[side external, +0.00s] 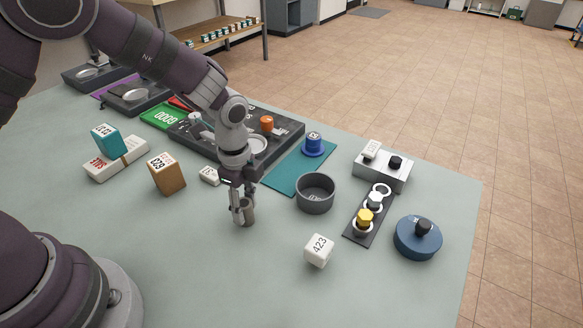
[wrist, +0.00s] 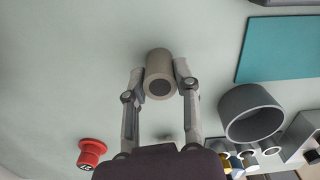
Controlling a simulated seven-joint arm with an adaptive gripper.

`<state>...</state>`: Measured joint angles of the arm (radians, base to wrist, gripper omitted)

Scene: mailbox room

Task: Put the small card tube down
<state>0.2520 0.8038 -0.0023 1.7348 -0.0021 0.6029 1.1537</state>
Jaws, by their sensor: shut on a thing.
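The small card tube (side external: 248,212) is grey-brown. In the wrist view the tube (wrist: 159,68) sits between my two fingertips, with its dark round end facing the camera. My gripper (side external: 241,214) is shut on it, low over the open part of the table, left of the grey round bowl. The wrist view shows both fingers of my gripper (wrist: 158,82) against the tube's sides. I cannot tell whether the tube's lower end touches the table (side external: 200,275).
The grey bowl (side external: 316,205) is to the right. A white 423 block (side external: 319,250) is front right. A brown box (side external: 166,173) and a small white block (side external: 209,175) are to the left. A teal mat (side external: 287,176) lies behind. The front table is clear.

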